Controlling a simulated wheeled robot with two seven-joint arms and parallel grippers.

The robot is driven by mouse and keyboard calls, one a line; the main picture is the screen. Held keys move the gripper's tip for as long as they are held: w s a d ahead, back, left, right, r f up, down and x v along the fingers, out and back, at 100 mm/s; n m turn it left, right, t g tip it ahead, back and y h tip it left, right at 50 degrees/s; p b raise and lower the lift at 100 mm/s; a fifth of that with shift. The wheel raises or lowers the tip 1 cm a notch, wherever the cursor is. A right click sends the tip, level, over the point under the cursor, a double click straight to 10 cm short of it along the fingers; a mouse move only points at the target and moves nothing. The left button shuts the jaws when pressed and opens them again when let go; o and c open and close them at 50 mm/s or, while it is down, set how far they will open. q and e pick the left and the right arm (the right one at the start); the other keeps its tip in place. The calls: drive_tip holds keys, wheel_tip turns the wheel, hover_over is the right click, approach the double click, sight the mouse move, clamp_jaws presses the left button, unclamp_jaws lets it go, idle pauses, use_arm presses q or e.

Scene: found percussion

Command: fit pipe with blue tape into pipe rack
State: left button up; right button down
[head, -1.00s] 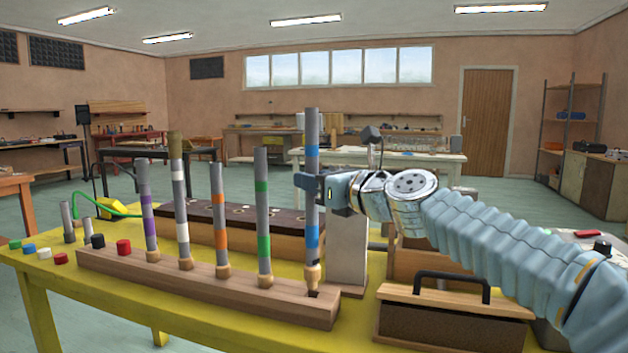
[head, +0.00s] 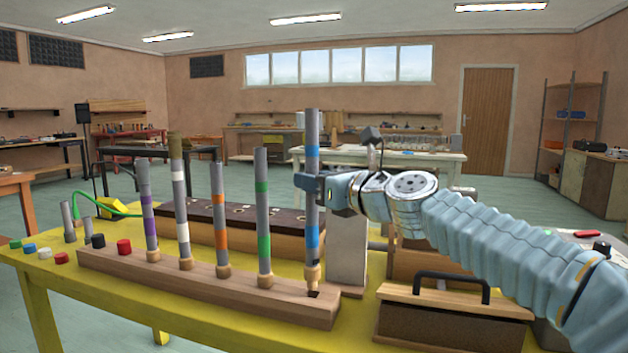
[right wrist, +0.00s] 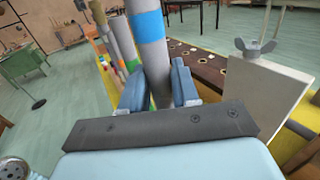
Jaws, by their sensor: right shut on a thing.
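The grey pipe with blue tape (head: 312,212) stands nearly upright at the right end of the wooden pipe rack (head: 120,267). Its light wooden foot is right at the rack's dark end hole (head: 314,294), part of which still shows; I cannot tell whether the tip is inside. My right gripper (head: 311,184) is shut on the pipe between its blue bands. In the right wrist view the pipe (right wrist: 155,60) passes between the two blue-grey fingers (right wrist: 160,88). My left gripper is out of view.
Pipes with purple, white, orange and green (head: 264,215) tape stand in the rack to the left. A pale upright block (head: 346,245) is close behind the held pipe. A handled wooden box (head: 450,320) is at front right. Small coloured caps (head: 123,247) lie at left.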

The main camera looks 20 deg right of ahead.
drive_tip(key=shift+f+b, duration=1.6)
drive_tip(key=shift+f, duration=0.2)
drive_tip(key=c, duration=0.8)
unclamp_jaws()
drive_tip(key=shift+o, duration=0.2)
drive_tip(key=v, duration=1.3)
drive_tip(key=shift+s+d+b, duration=0.25)
drive_tip(key=shift+s+b, duration=0.1)
drive_tip(key=shift+b, duration=0.1)
